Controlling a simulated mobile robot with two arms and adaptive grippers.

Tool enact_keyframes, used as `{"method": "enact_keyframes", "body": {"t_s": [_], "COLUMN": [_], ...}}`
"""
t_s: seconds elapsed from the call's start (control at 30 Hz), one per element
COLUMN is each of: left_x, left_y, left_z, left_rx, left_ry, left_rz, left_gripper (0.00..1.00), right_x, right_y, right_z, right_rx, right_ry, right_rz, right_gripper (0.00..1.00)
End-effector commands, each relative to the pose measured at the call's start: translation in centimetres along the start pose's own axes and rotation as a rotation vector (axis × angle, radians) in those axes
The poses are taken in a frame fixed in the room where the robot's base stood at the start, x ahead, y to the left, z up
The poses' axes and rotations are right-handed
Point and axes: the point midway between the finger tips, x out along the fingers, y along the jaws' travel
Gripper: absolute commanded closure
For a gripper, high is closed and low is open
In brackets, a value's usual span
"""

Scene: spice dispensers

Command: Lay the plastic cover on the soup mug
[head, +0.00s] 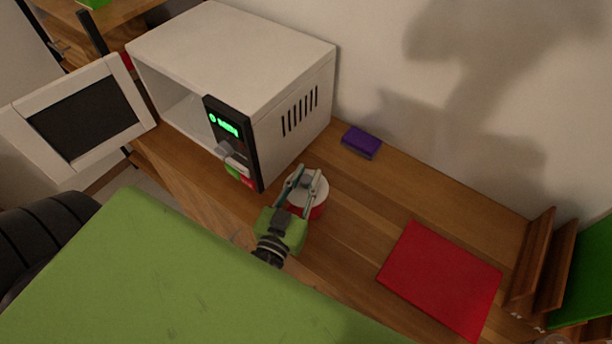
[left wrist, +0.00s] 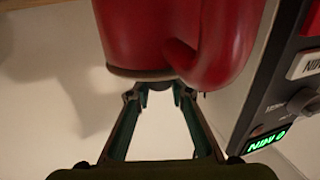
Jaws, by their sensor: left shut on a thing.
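The red soup mug (head: 318,212) stands on the wooden counter, just right of the microwave's front corner. A round pale cover (head: 297,197) lies over its top and looks level; I cannot tell if a thin gap is left. My left gripper (head: 306,181) comes over the mug, its fingers shut on the cover's small grey knob. In the left wrist view the mug (left wrist: 180,35) hangs at the top, with its handle to the right and the cover's brownish edge (left wrist: 140,73) against it. The gripper (left wrist: 157,92) shows below that edge. My right gripper is out of view.
The white microwave (head: 240,50) stands close on the left with its door (head: 85,110) open. A purple block (head: 361,142) lies behind the mug by the wall. A red mat (head: 440,280) and a wooden rack (head: 535,260) are to the right. Bare counter lies between mug and mat.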

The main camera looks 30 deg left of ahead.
Motion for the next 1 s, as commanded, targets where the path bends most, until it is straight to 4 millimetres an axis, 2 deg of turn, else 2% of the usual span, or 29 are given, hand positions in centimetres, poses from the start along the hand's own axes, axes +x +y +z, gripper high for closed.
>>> {"method": "enact_keyframes", "body": {"t_s": [0.4,0.43,0.5,0.83,1.0], "left_x": [0.0,0.0,0.0,-0.1,-1.6], "left_y": [0.0,0.0,0.0,0.0,0.0], "left_z": [0.1,0.1,0.1,0.1,0.3], "left_rx": [0.000,0.000,0.000,0.000,0.002], "left_ry": [0.001,0.001,0.001,-0.001,-0.004], "left_rz": [0.000,0.000,0.000,0.000,0.000], "left_gripper": [1.00,0.75,0.61,0.61,0.61], "right_x": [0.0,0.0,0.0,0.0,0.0], "right_y": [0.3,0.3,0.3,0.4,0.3], "right_z": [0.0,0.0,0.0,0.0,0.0], "right_rx": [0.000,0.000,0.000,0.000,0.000], "right_ry": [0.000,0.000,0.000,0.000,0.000], "right_rz": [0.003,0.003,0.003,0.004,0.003], "right_gripper": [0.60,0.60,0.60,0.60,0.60]}}
